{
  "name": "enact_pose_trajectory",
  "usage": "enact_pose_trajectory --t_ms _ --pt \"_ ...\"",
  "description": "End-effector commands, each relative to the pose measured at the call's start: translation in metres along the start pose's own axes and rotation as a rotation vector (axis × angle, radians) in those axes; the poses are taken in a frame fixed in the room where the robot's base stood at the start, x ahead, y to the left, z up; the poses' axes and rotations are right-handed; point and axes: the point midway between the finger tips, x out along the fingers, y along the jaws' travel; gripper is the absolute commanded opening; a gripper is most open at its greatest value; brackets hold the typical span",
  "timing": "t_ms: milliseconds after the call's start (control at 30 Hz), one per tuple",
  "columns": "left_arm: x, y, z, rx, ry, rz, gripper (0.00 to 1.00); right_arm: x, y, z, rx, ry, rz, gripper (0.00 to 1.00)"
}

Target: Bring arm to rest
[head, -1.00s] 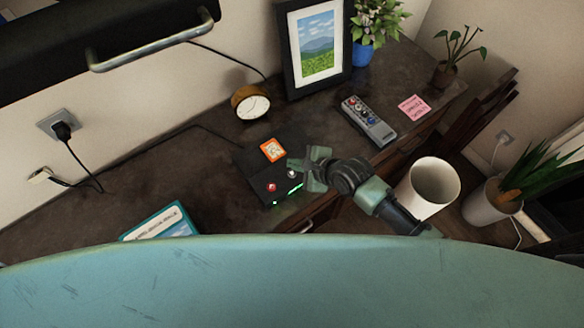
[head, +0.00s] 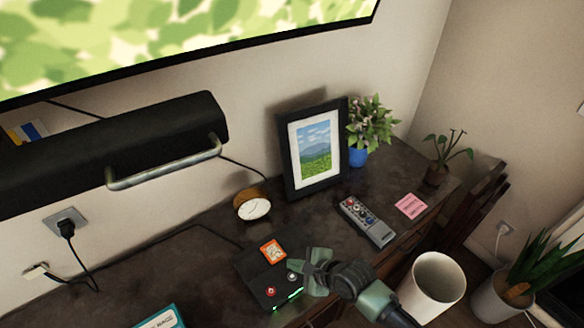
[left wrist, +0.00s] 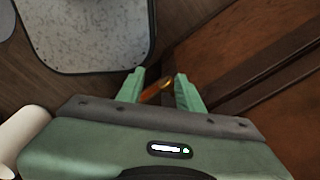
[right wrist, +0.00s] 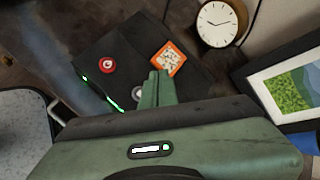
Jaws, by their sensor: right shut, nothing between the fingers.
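My right gripper (head: 312,270) is at the right edge of a black box (head: 262,289) with a red button and an orange-framed label on top. In the right wrist view its fingers (right wrist: 157,80) are together, with nothing between them, in front of the box (right wrist: 120,62). I cannot tell whether they touch it. My left gripper shows only in the left wrist view (left wrist: 160,82). Its fingers are apart over a brown wooden surface, with a small orange-brown thing visible beyond the gap. My left arm is not in the head view.
On the dark desk stand a clock (head: 254,207), a picture frame (head: 290,170), a blue-potted plant (head: 358,156), a remote (head: 366,221) and a pink note (head: 411,206). A white bin (head: 436,283) is right of my arm. A wide screen (head: 190,35) hangs above.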

Motion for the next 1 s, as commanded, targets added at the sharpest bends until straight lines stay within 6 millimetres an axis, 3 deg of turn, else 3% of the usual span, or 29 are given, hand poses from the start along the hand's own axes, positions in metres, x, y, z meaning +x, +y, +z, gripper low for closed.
enact_pose_trajectory --t_ms 200,367,533,700,1000 --pt "0.000 0.000 0.000 0.000 0.000 0.000 0.36 -0.004 0.004 0.003 -0.047 0.002 0.007 0.00" --pt "0.000 0.000 0.000 0.000 0.000 0.000 0.36 -0.031 0.018 0.011 -0.321 0.028 0.036 0.00" --pt "0.000 0.000 0.000 0.000 0.000 0.000 0.36 -0.084 0.037 0.001 -0.769 0.103 0.116 0.00" --pt "0.000 0.000 0.000 0.000 0.000 0.000 0.36 -0.143 0.054 -0.025 -1.153 0.178 0.254 0.00" --pt "0.000 0.000 0.000 -0.001 0.000 0.000 0.36 -0.214 0.077 -0.056 -1.502 0.213 0.468 0.00"
